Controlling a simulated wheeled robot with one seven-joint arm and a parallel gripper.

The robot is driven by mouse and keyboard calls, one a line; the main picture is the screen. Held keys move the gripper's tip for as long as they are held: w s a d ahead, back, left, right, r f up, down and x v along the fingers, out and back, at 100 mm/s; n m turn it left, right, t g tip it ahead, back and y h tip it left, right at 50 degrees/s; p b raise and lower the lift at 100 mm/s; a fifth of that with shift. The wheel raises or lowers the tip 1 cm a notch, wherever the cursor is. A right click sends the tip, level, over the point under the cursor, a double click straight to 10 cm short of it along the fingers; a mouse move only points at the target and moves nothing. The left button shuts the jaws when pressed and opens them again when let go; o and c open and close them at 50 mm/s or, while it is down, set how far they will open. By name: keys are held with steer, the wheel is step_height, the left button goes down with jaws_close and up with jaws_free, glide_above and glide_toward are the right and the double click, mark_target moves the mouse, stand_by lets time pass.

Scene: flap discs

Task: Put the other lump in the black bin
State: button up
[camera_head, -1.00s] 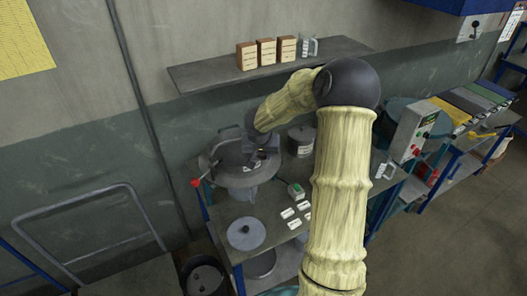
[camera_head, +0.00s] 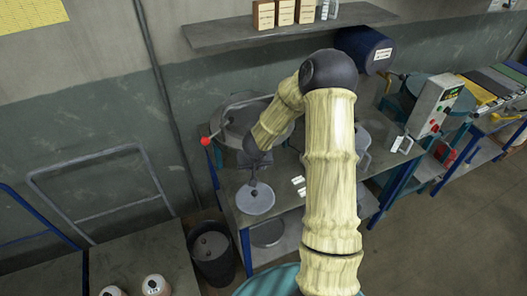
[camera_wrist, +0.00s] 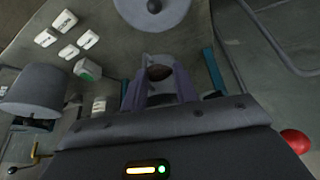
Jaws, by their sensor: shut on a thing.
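My gripper (camera_head: 254,178) hangs over the workbench, just above a flat grey disc with a central knob. In the wrist view my gripper's fingers (camera_wrist: 160,92) are shut on a small dark brown lump (camera_wrist: 160,72), partly hidden between them. The lump is too small to make out in the head view. The black bin (camera_head: 214,268) stands on the floor, left of the bench and below my gripper.
The grey disc (camera_head: 255,203) lies near the bench's left front; several white labels (camera_head: 299,181) lie to its right. A round metal vessel with a red knob (camera_head: 205,141) stands behind. A grey trolley rail (camera_head: 98,150) and a table (camera_head: 135,258) stand left of the bin.

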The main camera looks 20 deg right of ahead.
steer(key=s+a+f+n+y+b, duration=0.1)
steer(key=s+a+f+n+b, duration=0.1)
steer(key=a+f, duration=0.4)
steer(key=shift+s+a+f, duration=0.2)
steer(key=shift+s+f, duration=0.5)
steer(key=shift+f, duration=0.25)
